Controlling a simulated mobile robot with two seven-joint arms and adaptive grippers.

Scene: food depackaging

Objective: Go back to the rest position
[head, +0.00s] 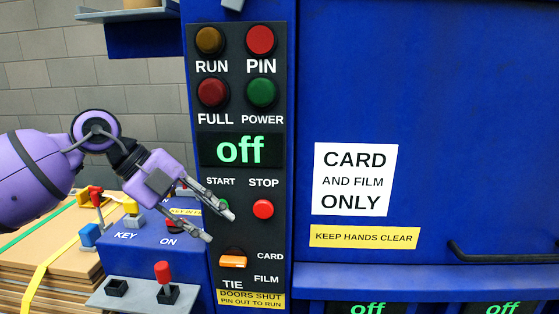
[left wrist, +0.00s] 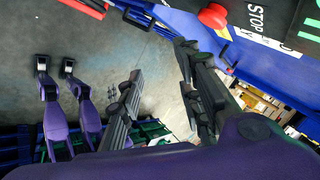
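My left gripper (head: 220,226) is in front of the lower part of the black control panel (head: 284,160) in the head view. Its two fingers are spread apart with nothing between them. One fingertip overlaps the green START button (head: 223,205), so I cannot tell whether it touches it. In the left wrist view the fingers (left wrist: 155,90) also stand apart, with bare floor between them. The red STOP button (head: 263,209) is to the right of the fingers, and the orange CARD/FILM switch (head: 233,262) is below them. My right gripper is not in the head view.
The blue machine (head: 450,110) fills the right side, with a black handle (head: 500,252) low down. A blue key box (head: 150,250) and a grey shelf with a red-topped lever (head: 163,272) stand below my left arm. Stacked cardboard (head: 45,258) lies at the left.

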